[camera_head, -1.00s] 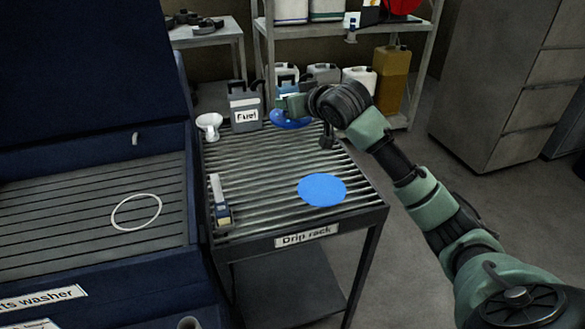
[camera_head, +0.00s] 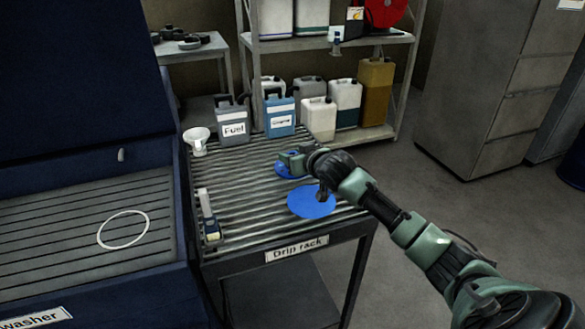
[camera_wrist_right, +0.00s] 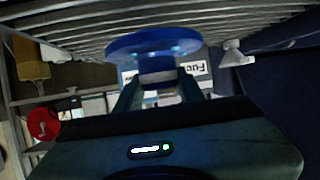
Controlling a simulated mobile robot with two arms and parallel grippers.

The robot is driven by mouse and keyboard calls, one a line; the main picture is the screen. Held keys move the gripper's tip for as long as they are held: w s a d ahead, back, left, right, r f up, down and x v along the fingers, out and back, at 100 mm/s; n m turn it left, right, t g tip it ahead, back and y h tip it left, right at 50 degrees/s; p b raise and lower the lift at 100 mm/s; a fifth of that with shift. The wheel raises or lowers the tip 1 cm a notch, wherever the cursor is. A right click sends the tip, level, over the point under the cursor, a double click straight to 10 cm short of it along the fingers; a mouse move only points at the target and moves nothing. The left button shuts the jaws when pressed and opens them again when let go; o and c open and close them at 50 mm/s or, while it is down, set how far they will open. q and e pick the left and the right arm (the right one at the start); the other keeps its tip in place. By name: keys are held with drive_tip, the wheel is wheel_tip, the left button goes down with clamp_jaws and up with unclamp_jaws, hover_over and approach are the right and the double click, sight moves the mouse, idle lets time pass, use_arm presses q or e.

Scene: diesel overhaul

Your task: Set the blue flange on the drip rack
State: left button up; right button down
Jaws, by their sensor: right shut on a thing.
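The blue flange (camera_head: 284,171) is in my right gripper (camera_head: 297,161), over the drip rack (camera_head: 252,172). In the right wrist view the flange (camera_wrist_right: 140,43) is a round blue disc with a hub, and the fingers of my right gripper (camera_wrist_right: 160,90) are shut on the hub. The rack slats pass close to the disc; I cannot tell whether they touch. A flat blue disc (camera_head: 312,203) lies on the near part of the rack, partly behind my arm. My left gripper is out of view.
A fuel can (camera_head: 233,121), a blue can (camera_head: 280,117) and a white funnel (camera_head: 197,140) stand along the rack's far side. The parts washer (camera_head: 70,220) with a white ring (camera_head: 123,229) adjoins on the left.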

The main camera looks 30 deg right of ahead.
drive_tip(key=shift+f, duration=2.15)
drive_tip(key=shift+f, duration=0.1)
drive_tip(key=c, duration=0.9)
unclamp_jaws()
drive_tip(key=shift+f, duration=0.1)
drive_tip(key=v, duration=1.2)
